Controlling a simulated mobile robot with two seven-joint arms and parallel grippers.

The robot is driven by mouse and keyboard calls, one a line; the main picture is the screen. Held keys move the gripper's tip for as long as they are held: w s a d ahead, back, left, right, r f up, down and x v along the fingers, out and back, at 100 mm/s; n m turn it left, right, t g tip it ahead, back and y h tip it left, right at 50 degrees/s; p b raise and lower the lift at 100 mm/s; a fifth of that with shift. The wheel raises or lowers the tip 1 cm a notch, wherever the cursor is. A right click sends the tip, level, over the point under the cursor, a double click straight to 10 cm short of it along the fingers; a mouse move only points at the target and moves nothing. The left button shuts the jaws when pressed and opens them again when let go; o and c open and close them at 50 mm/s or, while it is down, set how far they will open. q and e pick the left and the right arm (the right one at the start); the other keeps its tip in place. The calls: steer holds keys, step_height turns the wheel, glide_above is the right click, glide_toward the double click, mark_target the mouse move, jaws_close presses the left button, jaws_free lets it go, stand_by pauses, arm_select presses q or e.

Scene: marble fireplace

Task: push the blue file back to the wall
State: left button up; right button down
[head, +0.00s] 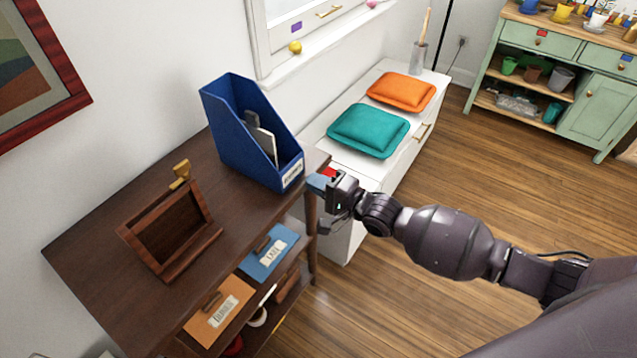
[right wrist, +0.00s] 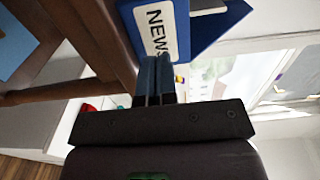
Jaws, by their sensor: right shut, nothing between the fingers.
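The blue file (head: 245,135) stands upright on the dark wooden shelf top (head: 95,235), at its right end, with papers inside. Its front carries a white label (head: 292,174), which reads "NEWS" in the right wrist view (right wrist: 155,30). My right gripper (head: 318,182) is shut and empty, just in front of the file's low front. In the right wrist view its fingertips (right wrist: 155,62) lie right at the label's lower edge; I cannot tell whether they touch. The gap between the file's back and the wall is hidden. My left gripper is not in view.
A wooden frame stand (head: 170,235) stands on the shelf top, left of the file. Blue and orange drawers or boxes sit below. A white cabinet (head: 350,165) with teal (head: 368,130) and orange cushions is beyond. A green cabinet (head: 590,100) stands far right.

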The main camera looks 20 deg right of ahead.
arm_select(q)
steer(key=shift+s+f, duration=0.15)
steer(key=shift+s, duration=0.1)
